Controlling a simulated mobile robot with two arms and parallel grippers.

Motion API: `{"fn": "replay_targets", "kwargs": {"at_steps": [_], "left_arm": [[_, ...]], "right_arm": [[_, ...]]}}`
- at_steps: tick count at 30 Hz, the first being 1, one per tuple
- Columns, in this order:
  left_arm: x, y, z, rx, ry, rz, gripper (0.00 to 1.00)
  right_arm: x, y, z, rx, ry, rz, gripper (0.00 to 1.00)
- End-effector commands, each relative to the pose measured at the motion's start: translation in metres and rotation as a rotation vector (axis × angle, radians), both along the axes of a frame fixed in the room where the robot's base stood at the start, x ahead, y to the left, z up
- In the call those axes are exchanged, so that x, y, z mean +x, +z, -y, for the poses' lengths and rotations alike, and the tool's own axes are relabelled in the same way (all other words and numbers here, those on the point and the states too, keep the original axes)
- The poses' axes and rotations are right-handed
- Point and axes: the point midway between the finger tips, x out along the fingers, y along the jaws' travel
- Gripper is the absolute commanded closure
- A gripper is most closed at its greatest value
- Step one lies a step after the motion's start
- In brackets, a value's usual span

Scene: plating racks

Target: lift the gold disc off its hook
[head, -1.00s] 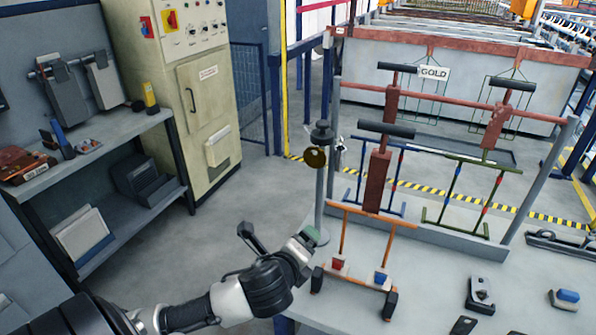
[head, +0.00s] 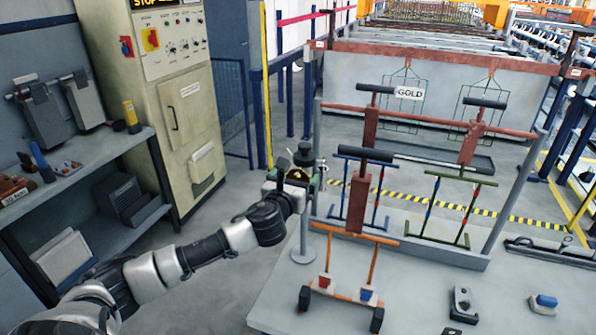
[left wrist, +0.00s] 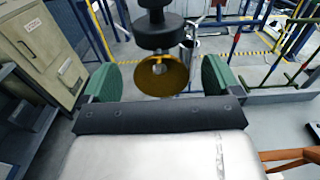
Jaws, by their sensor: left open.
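The gold disc (left wrist: 150,84) hangs upright below a dark round knob (left wrist: 160,33) in the left wrist view. The knob also shows in the head view (head: 304,156), at the top of a grey post. My left gripper (head: 296,178) is open at the disc's height. Its green-padded fingers (left wrist: 158,80) stand on either side of the disc, with a gap to each. In the head view the gripper hides most of the disc. The hook itself is hard to make out. My right gripper is not in view.
The post's round base (head: 304,255) stands at the table's left edge. Just right is an orange frame (head: 352,237) with a dark red upright (head: 357,205) and black handle. A rack with a red crossbar (head: 420,122) and "GOLD" sign stands behind. Shelves (head: 95,160) are at left.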

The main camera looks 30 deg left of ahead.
Motion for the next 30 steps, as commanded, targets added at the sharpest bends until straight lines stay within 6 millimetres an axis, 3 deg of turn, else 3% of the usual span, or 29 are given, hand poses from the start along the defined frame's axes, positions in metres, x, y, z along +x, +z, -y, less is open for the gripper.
{"fn": "replay_targets", "kwargs": {"at_steps": [6,15,26,27,30], "left_arm": [[0.017,0.0,-0.003,-0.001,-0.001,-0.001,0.08],[0.018,-0.001,-0.004,0.0,-0.001,-0.001,0.08],[0.018,-0.001,-0.004,0.0,-0.001,-0.001,0.63],[0.018,-0.001,-0.004,0.0,-0.001,-0.001,0.43],[0.018,-0.001,-0.004,0.0,-0.001,-0.001,0.58]], "right_arm": [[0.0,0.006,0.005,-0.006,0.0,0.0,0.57],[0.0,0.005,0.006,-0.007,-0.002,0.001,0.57],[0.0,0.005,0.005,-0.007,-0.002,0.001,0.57],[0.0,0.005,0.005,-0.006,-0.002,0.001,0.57],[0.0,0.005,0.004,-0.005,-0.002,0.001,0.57]]}}
